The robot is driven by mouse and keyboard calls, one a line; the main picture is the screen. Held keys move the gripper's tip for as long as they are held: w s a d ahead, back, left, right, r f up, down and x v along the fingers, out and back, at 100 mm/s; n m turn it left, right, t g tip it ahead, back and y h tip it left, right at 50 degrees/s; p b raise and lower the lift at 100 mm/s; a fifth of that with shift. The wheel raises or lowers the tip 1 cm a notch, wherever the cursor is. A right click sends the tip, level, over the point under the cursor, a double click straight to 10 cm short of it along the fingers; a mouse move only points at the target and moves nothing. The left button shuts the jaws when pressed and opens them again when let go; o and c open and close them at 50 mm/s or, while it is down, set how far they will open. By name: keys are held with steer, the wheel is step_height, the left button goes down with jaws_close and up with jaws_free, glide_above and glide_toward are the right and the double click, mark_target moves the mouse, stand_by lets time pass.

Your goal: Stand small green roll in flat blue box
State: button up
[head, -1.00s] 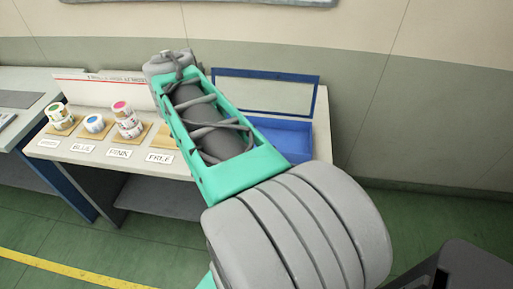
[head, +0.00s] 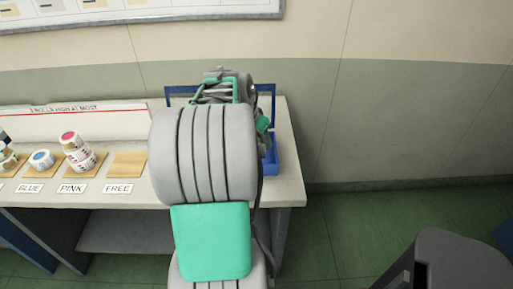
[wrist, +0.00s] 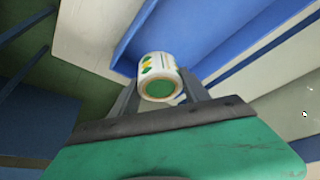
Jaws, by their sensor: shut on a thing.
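The small green roll (wrist: 157,64), white with green and yellow marks and a green core end, is between the fingers of my gripper (wrist: 160,88) in the wrist view. The gripper is shut on it. The flat blue box (head: 270,158) stands at the right end of the bench in the head view, partly hidden by my arm. In the wrist view the blue box (wrist: 205,30) lies behind the roll. I cannot tell the gap between them. In the head view my arm hides the roll and the fingertips.
On the bench (head: 285,192) to the left, a pink-topped stack (head: 76,150) and a blue-cored roll (head: 41,159) stand on wooden pads. The FREE pad (head: 128,165) is empty. More rolls (head: 6,158) show at the left edge.

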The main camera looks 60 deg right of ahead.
steer(key=x, duration=0.4)
steer(key=w+x, duration=0.1)
steer(key=x, duration=0.1)
steer(key=shift+w+d+f, duration=0.1)
steer(key=shift+d+f, duration=0.15)
steer(key=shift+d, duration=0.05)
steer(key=shift+f, duration=0.4)
steer(key=o, duration=1.2)
steer(key=shift+o, duration=0.2)
